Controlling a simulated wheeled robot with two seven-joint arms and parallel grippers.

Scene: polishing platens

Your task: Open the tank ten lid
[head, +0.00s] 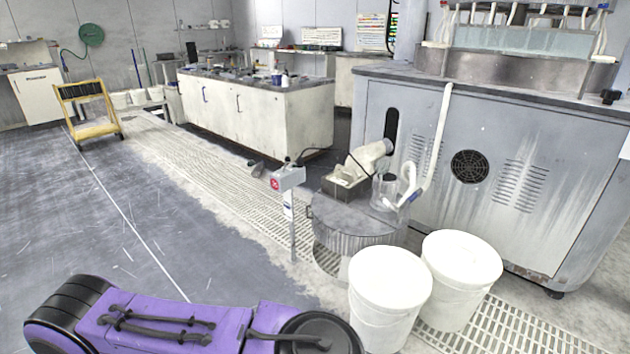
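A round grey tank (338,238) with ribbed sides and a flat, dark top stands on the floor grating near the middle. I see no number on it, so I cannot tell whether it is tank ten. Two white buckets (380,300) with white lids stand in front of it, the second (455,285) to the right. Both bucket lids are on, and no number shows on them either. Neither of my grippers is in view.
A box with a white nozzle-like part (370,157) and a clear jug (386,190) sit on the tank's top. A signpost (290,205) stands at its left. A large grey cabinet (560,160) is behind at right. Open floor (60,225) lies left.

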